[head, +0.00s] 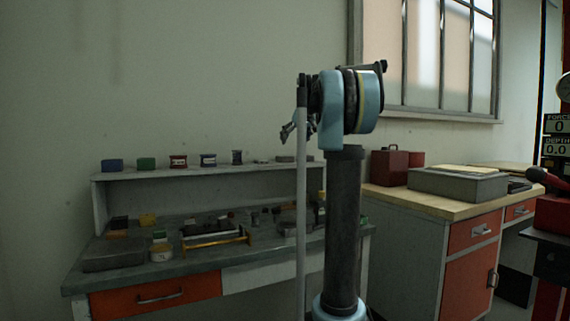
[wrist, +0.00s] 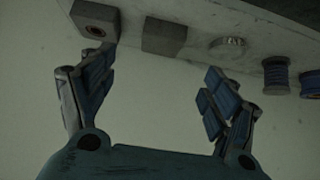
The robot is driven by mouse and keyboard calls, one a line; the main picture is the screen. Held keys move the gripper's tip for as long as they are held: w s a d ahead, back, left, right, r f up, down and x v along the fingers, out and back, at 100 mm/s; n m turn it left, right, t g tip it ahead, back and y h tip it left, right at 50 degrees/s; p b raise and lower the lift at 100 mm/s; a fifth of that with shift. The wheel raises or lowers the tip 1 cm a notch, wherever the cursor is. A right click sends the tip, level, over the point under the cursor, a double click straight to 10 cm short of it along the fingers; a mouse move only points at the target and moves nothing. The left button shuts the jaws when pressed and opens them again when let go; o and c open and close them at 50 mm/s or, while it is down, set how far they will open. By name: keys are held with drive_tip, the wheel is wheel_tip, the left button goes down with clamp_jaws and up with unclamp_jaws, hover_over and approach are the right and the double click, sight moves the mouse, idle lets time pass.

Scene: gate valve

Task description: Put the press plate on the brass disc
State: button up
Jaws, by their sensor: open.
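My gripper (head: 289,131) is raised above the shelf at the back of the left bench, pointing left in the head view. In the wrist view my gripper (wrist: 160,72) has its fingers spread wide with nothing between them. Beyond the fingertips, a plain grey block (wrist: 164,37) and a grey block with a reddish hole (wrist: 95,20) sit on the shelf edge. I cannot tell whether either is the press plate. A small ridged silvery round piece (wrist: 228,44) is beside them. I cannot make out a brass disc for certain in either view.
The shelf (head: 130,176) carries a row of spools, including a blue spool (wrist: 276,74). The left bench (head: 195,263) below is crowded with small parts. A wooden-topped cabinet (head: 440,205) stands to the right, and a red machine (head: 553,215) with readouts stands at the far right edge.

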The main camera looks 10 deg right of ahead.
sight(285, 159)
drive_tip(key=x, duration=1.1)
drive_tip(key=shift+w+a+f, duration=0.15)
drive_tip(key=shift+w, duration=0.1)
drive_tip(key=shift+c, duration=0.2)
clamp_jaws()
